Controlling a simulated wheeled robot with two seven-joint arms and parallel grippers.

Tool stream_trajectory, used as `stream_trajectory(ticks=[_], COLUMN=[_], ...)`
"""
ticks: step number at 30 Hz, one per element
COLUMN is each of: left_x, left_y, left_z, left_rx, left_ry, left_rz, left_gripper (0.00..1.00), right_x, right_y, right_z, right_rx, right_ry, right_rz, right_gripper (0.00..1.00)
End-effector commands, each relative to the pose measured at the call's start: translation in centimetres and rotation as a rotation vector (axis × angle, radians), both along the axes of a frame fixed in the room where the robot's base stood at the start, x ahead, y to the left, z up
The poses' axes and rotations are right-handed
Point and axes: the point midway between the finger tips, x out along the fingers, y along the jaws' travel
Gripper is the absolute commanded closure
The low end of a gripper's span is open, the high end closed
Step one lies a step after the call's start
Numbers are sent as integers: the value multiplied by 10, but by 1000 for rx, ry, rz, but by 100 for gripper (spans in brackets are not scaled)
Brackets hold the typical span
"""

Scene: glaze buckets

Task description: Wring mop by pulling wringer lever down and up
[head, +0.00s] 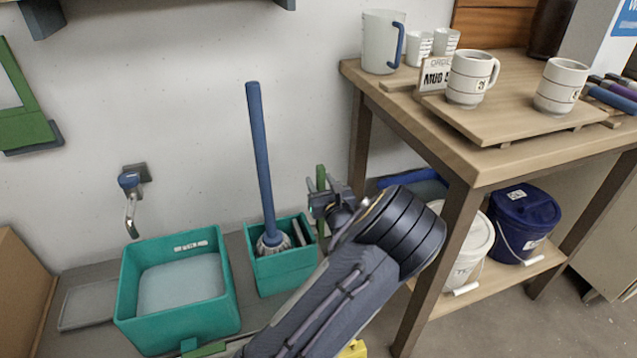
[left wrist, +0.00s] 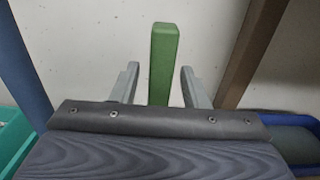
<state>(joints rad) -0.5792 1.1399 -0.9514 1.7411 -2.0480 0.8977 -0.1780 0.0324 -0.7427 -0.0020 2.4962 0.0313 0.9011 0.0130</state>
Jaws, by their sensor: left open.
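The mop stands upright with its blue handle (head: 260,160) leaning slightly and its grey head (head: 272,243) in the teal wringer bucket (head: 285,272). The green wringer lever (head: 321,178) stands upright at the right side of that bucket, partly hidden behind my left gripper (head: 318,198). In the left wrist view the lever (left wrist: 163,62) is between the two open fingers of my left gripper (left wrist: 160,85), with a gap on each side. My right gripper is not in view.
A teal tub (head: 178,338) of pale water stands left of the wringer bucket. A wooden table (head: 440,125) with mugs is on the right, its leg close to my left arm. White (head: 470,250) and blue (head: 523,222) buckets stand on its lower shelf.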

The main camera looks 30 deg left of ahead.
Motion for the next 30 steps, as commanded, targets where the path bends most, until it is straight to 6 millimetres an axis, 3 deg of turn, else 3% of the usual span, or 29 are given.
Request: stream_trajectory(ticks=[4, 14, 23, 30], left_x=[9, 12, 12, 12], left_y=[12, 14, 14, 14], left_z=[0, 0, 0, 0], left_rx=[0, 0, -1, -1], left_ry=[-1, 0, 0, -1], left_rz=[1, 0, 1, 1], left_gripper=[59, 59, 98, 100], right_x=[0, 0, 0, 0], right_y=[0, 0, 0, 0], right_z=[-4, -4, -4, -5], right_rx=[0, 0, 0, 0], right_ry=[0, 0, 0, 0], right_rz=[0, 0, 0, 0], right_gripper=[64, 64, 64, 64])
